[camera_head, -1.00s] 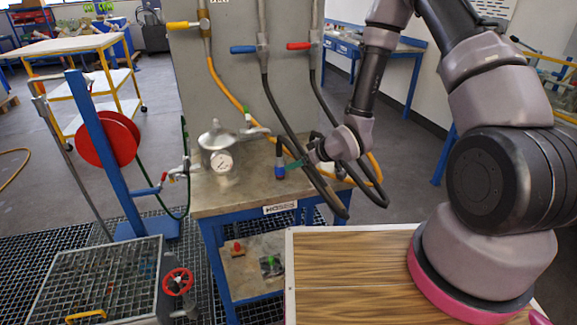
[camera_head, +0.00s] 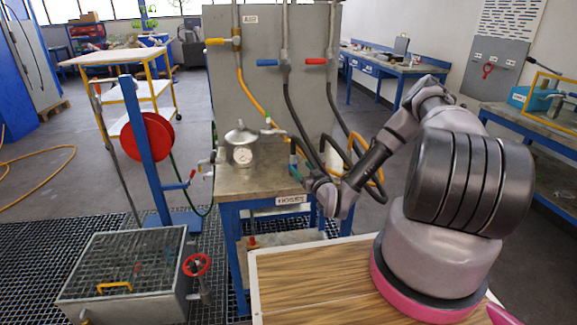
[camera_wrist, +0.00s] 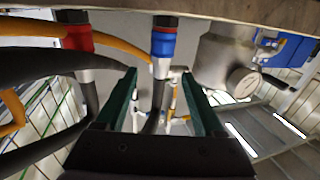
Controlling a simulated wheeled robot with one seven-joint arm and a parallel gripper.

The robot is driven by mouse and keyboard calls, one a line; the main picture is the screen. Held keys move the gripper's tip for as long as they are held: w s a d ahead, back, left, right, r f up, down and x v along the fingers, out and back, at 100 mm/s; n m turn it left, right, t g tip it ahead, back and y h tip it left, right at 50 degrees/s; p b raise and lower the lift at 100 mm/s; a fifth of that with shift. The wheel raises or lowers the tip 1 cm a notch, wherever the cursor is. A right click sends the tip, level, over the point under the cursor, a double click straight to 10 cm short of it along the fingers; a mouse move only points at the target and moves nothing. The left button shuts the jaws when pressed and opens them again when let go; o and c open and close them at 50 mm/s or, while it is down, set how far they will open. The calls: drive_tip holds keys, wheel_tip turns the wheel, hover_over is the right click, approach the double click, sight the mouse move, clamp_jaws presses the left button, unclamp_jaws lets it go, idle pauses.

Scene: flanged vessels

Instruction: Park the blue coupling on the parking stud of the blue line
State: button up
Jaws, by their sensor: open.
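The blue coupling (camera_wrist: 163,43) hangs at the end of a dark hose close to the bench edge, in the wrist view, which looks upside down. It shows small in the head view (camera_head: 292,160), above the bench's front right part. My gripper (camera_wrist: 160,75) is open. Its two green fingers stand either side of the coupling's grey hose end, with gaps showing; it also shows in the head view (camera_head: 297,173). A red coupling (camera_wrist: 77,39) is left of the blue one in the wrist view. I cannot make out the parking stud or whether the coupling sits on it.
The bench (camera_head: 235,182) carries a vessel with a gauge (camera_head: 241,147). Dark and yellow hoses loop close to my arm. A wooden tabletop (camera_head: 310,285) is in front.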

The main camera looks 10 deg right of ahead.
sight(295, 160)
drive_tip(key=x, duration=0.7)
drive_tip(key=shift+w+a+r, duration=0.15)
drive_tip(key=shift+r, duration=0.1)
clamp_jaws()
